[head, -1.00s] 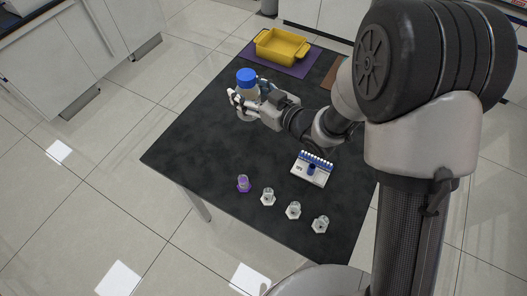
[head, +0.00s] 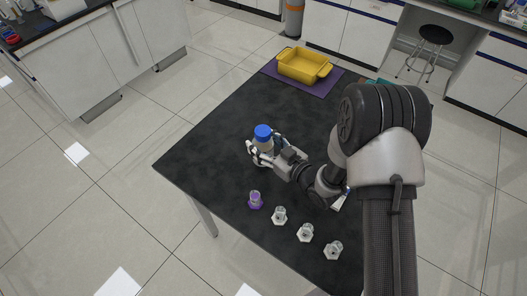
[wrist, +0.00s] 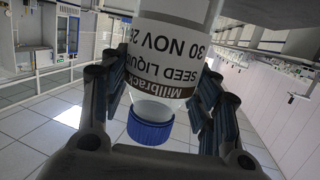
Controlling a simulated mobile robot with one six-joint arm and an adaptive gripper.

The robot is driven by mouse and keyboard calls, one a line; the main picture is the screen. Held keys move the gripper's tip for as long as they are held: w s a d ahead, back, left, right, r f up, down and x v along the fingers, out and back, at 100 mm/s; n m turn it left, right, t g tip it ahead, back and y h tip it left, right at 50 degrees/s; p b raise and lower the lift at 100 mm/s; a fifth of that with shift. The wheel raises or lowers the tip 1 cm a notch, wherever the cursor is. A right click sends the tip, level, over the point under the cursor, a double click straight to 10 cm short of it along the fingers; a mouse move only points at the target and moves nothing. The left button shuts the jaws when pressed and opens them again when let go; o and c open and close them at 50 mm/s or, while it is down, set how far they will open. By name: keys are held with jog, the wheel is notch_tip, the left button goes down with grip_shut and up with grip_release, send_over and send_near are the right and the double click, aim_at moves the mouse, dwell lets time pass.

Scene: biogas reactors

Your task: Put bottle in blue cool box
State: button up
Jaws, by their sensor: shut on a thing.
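A clear bottle with a blue cap (head: 263,131) is held upright above the black table in the head view. In the wrist view the bottle (wrist: 172,48) appears upside down, with a label reading "SEED LIQUID" and "30 NOV". My gripper (head: 262,152) is shut on the bottle; its fingers also show on both sides of it in the wrist view (wrist: 160,100). I cannot make out a blue cool box in any view.
A yellow tray (head: 302,66) sits on a purple mat (head: 328,89) at the table's far end. A purple-based cup (head: 255,200) and several clear cups (head: 305,233) stand near the front edge. The black table's (head: 205,150) left part is clear. A stool (head: 430,45) stands beyond.

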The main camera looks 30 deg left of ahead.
aim_at(265, 152)
jog(key=shift+f+b, duration=0.4)
jog(key=shift+f, duration=1.4)
jog(key=shift+f, duration=0.15)
jog(key=o, duration=1.4)
jog(key=shift+s+d+r, duration=0.1)
jog(key=shift+d+r, duration=0.1)
jog(key=shift+d, duration=0.1)
jog(key=p+v, duration=0.1)
jog(key=v, duration=1)
jog(key=shift+s+d+p, duration=0.1)
jog(key=shift+d+p, duration=0.1)
jog(key=shift+p, duration=0.15)
